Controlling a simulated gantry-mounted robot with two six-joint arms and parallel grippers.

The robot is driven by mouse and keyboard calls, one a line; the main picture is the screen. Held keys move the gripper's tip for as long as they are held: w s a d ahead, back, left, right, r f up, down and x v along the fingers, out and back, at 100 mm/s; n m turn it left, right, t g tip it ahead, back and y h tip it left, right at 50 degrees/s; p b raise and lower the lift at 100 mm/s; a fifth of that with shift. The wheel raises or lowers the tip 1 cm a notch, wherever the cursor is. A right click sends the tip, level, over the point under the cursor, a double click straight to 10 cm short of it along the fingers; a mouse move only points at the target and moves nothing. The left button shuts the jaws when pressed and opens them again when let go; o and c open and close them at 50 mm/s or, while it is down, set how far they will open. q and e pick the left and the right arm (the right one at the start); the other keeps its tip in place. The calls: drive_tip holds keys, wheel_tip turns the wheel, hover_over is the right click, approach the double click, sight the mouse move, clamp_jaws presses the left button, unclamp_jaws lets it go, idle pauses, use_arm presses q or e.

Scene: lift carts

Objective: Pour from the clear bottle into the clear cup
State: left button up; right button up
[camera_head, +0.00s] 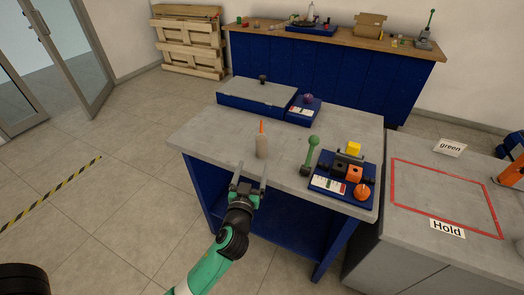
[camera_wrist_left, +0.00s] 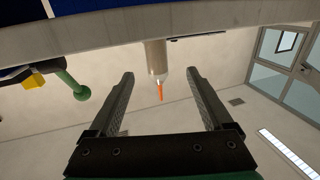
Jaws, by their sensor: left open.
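A pale, slightly see-through bottle (camera_head: 261,147) with an orange tip stands upright near the front edge of the grey table (camera_head: 205,140). My left gripper (camera_head: 249,184) is open and empty, just in front of the table edge on the near side of the bottle. In the left wrist view, which is upside down, the bottle (camera_wrist_left: 156,55) shows between the two open fingers (camera_wrist_left: 161,72), touching neither. I cannot make out a clear cup in either view. My right gripper is not in view.
Right of the bottle stand a green-knobbed lever (camera_head: 311,152) and a blue board (camera_head: 342,188) with colored blocks. A grey-topped blue box (camera_head: 257,93) lies behind. A red-outlined area (camera_head: 440,195) is on the right-hand table. The table left of the bottle is clear.

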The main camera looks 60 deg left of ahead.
sight(261, 149)
use_arm(q)
drive_tip(key=b+x, duration=0.1)
drive_tip(key=x, duration=0.5)
drive_tip(key=shift+w+a+r, duration=0.15)
drive_tip(key=shift+w+a, duration=0.1)
drive_tip(key=shift+w, duration=0.05)
drive_tip(key=shift+w+a+b, duration=0.25)
drive_tip(key=shift+b, duration=0.05)
drive_tip(key=b+x, duration=0.1)
drive_tip(key=x, duration=0.3)
drive_tip(key=shift+w, duration=0.35)
drive_tip(key=shift+s, duration=0.1)
clamp_jaws()
